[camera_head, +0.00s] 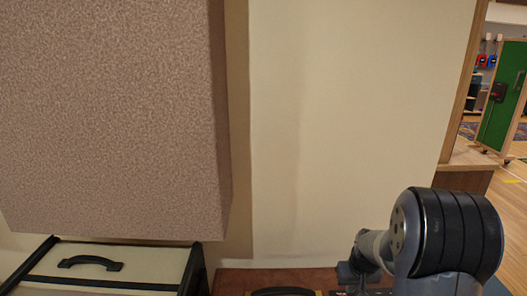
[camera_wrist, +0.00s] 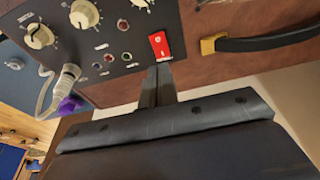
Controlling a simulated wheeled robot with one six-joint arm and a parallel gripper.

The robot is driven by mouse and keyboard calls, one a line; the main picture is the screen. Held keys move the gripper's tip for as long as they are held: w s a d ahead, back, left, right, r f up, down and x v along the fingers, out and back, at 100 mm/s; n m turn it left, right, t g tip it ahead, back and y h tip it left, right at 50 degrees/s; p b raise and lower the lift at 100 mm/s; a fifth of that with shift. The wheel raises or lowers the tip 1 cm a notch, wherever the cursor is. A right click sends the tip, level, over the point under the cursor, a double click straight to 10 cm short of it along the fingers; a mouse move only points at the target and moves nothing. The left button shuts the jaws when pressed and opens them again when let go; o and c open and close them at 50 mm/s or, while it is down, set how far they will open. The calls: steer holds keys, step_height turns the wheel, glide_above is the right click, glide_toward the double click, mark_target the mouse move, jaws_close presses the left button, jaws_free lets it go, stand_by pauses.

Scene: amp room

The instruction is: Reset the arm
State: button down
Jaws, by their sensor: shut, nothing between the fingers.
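My arm (camera_head: 445,235) shows at the lower right of the head view, bent low over a reddish-brown box top. In the wrist view my gripper (camera_wrist: 158,72) is shut and empty. Its fingertips appear just below a red switch (camera_wrist: 160,45) on a dark control panel (camera_wrist: 115,30); I cannot tell whether they touch it. The panel also has several cream knobs (camera_wrist: 84,14), small jacks and a plugged-in grey cable (camera_wrist: 55,90). In the head view the fingertips are not clearly visible.
A large beige-pink textured panel (camera_head: 110,110) fills the upper left. Below it stands a cream case with a black handle (camera_head: 90,263). A black strap handle (camera_wrist: 270,40) with a brass end lies right of the switch. An opening with a green board (camera_head: 503,95) is at far right.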

steer(key=shift+b+x, duration=1)
steer(key=shift+x, duration=0.05)
steer(key=p+v, duration=0.2)
steer(key=v, duration=0.4)
steer(key=shift+r, duration=0.35)
steer(key=shift+w+f, duration=0.1)
